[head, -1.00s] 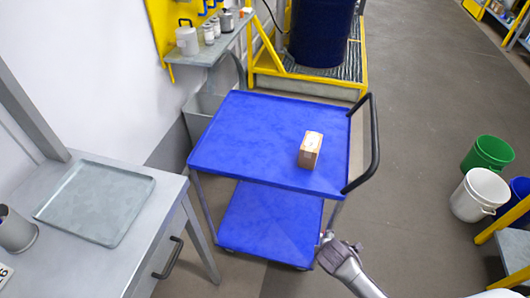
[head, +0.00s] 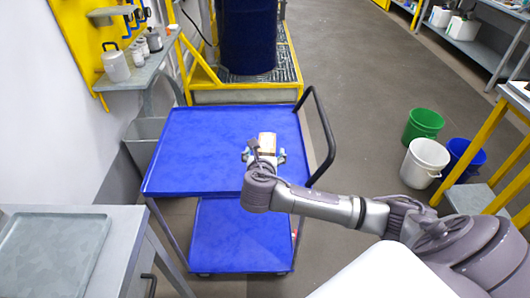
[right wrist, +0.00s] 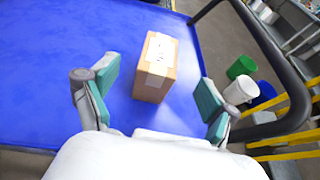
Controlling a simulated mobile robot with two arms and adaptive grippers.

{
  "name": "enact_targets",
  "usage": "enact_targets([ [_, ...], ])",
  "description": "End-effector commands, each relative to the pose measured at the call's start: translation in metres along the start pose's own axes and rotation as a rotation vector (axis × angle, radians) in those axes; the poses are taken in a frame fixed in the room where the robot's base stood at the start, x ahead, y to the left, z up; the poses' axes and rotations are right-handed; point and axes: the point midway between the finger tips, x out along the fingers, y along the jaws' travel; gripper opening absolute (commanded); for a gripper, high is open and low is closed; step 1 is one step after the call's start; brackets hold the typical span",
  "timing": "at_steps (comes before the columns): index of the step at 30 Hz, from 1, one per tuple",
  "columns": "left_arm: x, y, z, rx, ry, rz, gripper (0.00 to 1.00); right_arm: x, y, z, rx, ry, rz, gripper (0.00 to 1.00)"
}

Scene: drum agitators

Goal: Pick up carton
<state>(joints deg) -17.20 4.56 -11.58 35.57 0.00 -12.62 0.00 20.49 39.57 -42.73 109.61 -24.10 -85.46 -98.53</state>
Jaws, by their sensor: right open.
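The carton (head: 267,141) is a small brown box with a pale label. It stands on the top shelf of the blue cart (head: 200,150), near the handle side. In the right wrist view the carton (right wrist: 155,70) stands upright ahead of the fingers, a little beyond them. My right gripper (head: 264,156) reaches over the cart at the carton's near side and hides its lower part in the head view. In the right wrist view the gripper (right wrist: 153,92) is open, its teal pads on either side of the carton's line, with nothing between them. My left gripper is out of view.
The cart's black handle (head: 324,140) rises at its right. A grey table with a tray (head: 50,255) stands at lower left. A blue drum (head: 246,35) stands on a yellow-framed platform behind. Green (head: 423,124) and white (head: 424,163) buckets stand at right.

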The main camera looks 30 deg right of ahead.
Motion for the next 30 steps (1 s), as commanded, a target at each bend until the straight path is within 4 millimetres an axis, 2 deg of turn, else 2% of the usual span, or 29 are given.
enact_targets([
  [3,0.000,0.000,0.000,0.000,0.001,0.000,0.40,0.022,0.000,0.000,0.000,-0.001,-0.003,0.86],
  [11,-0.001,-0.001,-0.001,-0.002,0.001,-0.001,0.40,0.042,0.000,0.000,0.003,0.002,0.000,0.86],
  [19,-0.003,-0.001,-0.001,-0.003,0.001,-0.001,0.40,0.080,-0.002,0.001,0.003,0.002,-0.001,0.86],
  [23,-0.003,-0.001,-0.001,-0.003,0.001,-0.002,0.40,0.088,-0.001,0.001,0.003,0.002,0.001,0.86],
  [29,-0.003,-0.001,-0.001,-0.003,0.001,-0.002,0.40,0.088,-0.001,0.001,0.003,0.002,0.002,0.86],
  [30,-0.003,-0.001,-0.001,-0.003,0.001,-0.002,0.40,0.088,-0.001,0.001,0.003,0.002,0.002,0.80],
])
